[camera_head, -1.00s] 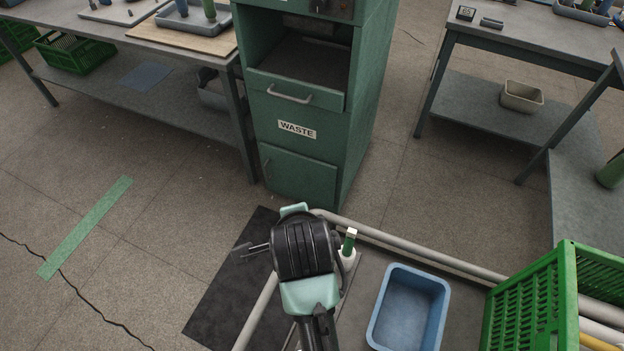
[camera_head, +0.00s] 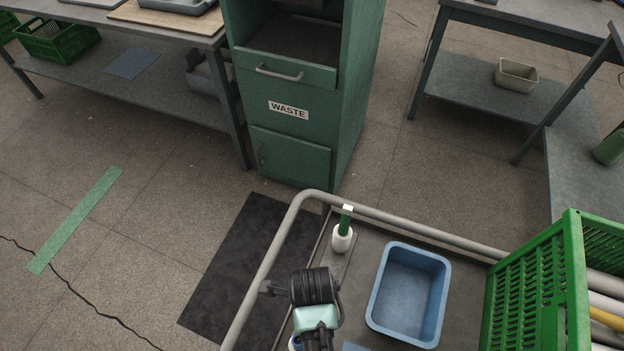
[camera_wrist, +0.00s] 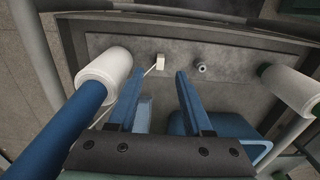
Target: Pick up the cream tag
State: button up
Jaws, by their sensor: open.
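In the wrist view a small cream block with a thin pale string, which looks like the cream tag (camera_wrist: 160,60), lies on a grey strip of the trolley. My gripper (camera_wrist: 158,80) is open, its two blue fingers apart with nothing between them. The tag appears just beyond the fingertips, roughly in line with the gap; I cannot tell the height between them. In the head view my gripper's wrist (camera_head: 314,290) is over the trolley's left part, and I cannot make out the tag or fingertips there.
A blue tube with a white end (camera_wrist: 105,76) stands close left of the fingers. A white-and-green holder (camera_wrist: 288,88) is at the right, with a small grey fitting (camera_wrist: 200,67) between. The trolley holds a blue tray (camera_head: 408,300) and green crate (camera_head: 535,285). A waste cabinet (camera_head: 297,150) stands beyond.

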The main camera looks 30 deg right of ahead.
notch_tip(320, 180, down, 5)
jog(key=shift+r+b, duration=0.1)
jog(key=shift+b, duration=0.5)
grip_shut()
